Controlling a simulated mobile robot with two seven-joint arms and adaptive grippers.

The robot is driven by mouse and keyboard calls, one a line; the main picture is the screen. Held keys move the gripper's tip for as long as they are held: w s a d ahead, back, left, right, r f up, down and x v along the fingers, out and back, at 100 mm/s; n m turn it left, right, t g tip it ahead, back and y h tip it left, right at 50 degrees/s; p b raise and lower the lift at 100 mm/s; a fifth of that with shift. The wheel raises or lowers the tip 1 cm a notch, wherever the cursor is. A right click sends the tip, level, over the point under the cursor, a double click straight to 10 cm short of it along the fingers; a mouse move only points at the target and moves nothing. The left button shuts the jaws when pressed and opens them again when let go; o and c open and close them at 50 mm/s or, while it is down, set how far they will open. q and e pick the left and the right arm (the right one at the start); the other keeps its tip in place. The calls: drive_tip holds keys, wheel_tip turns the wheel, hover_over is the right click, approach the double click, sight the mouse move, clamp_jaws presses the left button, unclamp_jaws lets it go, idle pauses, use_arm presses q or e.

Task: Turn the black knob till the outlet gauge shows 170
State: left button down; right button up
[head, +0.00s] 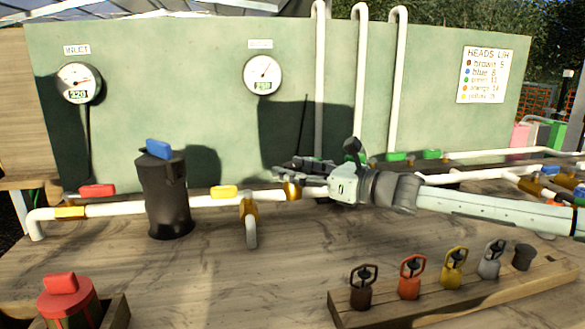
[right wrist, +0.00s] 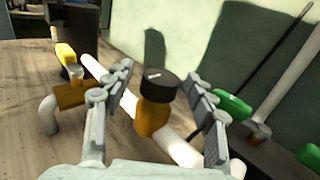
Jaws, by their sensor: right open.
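The black knob (right wrist: 157,85) tops a brass regulator body (right wrist: 152,117) on the white pipe, with a pale mark on its top. In the right wrist view it lies between the spread fingers of my right gripper (right wrist: 163,76), with visible gaps on both sides. In the head view my right gripper (head: 290,176) is over the brass body (head: 292,190) and hides the knob. The outlet gauge (head: 262,74) is on the green panel; its needle points up and right, and its small digital reading looks like 250 but is blurred. My left gripper is not in view.
An inlet gauge (head: 80,83) reads about 320. A black cylinder (head: 166,200) with a blue handle (head: 158,149), a yellow handle (head: 223,191) and a red handle (head: 97,190) sit along the pipe. A wooden rack (head: 440,309) of coloured heads stands in front. White pipes rise behind the gripper.

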drive_tip(key=shift+w+a, duration=0.15)
drive_tip(key=shift+a, duration=0.05)
drive_tip(key=c, duration=1.2)
drive_tip(key=shift+n+g+y, duration=0.3)
drive_tip(key=shift+n+g, duration=0.1)
drive_tip(key=shift+g, duration=0.1)
drive_tip(key=shift+n+g+y, duration=0.4)
drive_tip(key=shift+n+g, duration=0.2)
drive_tip(key=shift+g, duration=0.2)
drive_tip(key=n+g+y, duration=0.1)
drive_tip(key=n+g, duration=0.1)
drive_tip(key=g, duration=0.2)
drive_tip(key=shift+n, duration=0.3)
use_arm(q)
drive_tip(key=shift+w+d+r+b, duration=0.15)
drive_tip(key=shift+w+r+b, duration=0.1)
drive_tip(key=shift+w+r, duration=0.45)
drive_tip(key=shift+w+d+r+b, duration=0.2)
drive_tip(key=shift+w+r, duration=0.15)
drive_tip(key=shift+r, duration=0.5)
use_arm(e)
drive_tip(key=shift+n+g+y, duration=0.3)
drive_tip(key=shift+n+g, duration=0.6)
drive_tip(key=shift+g, duration=0.5)
